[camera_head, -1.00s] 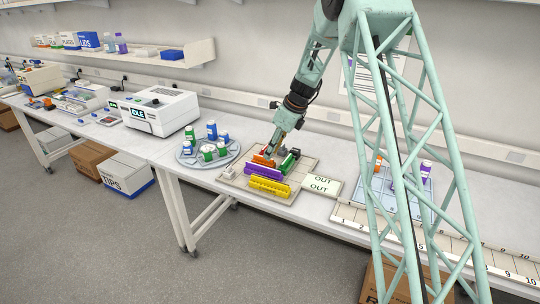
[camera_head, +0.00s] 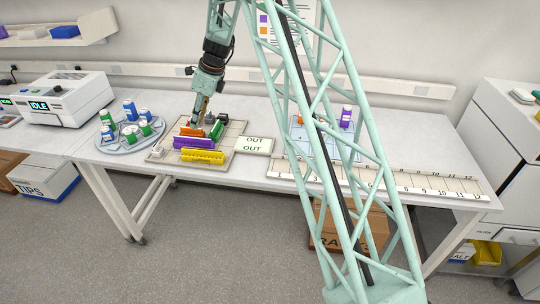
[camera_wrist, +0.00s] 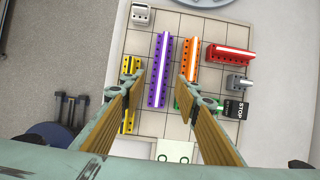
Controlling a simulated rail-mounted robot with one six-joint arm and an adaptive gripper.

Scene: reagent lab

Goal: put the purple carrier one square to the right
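The purple carrier (camera_head: 192,143) is a long bar on the gridded board (camera_head: 222,153), between the yellow carrier (camera_head: 203,155) in front and the orange carrier (camera_head: 190,132) behind. In the wrist view the purple carrier (camera_wrist: 160,68) runs up the picture, with yellow (camera_wrist: 128,65) to its left and orange (camera_wrist: 189,62) to its right. My gripper (camera_wrist: 160,80) is open and empty; its fingers appear on either side of the purple carrier in the wrist view. In the head view my gripper (camera_head: 197,115) hangs over the back part of the board. Its exact height is unclear.
A red carrier (camera_wrist: 230,54), a grey block (camera_wrist: 239,82), a black STOP block (camera_wrist: 236,107) and a partly hidden green carrier (camera_head: 216,131) share the board. A small whitish block (camera_wrist: 142,15) sits near one edge. An OUT card (camera_head: 254,146) adjoins the board; a round rack (camera_head: 128,146) stands left.

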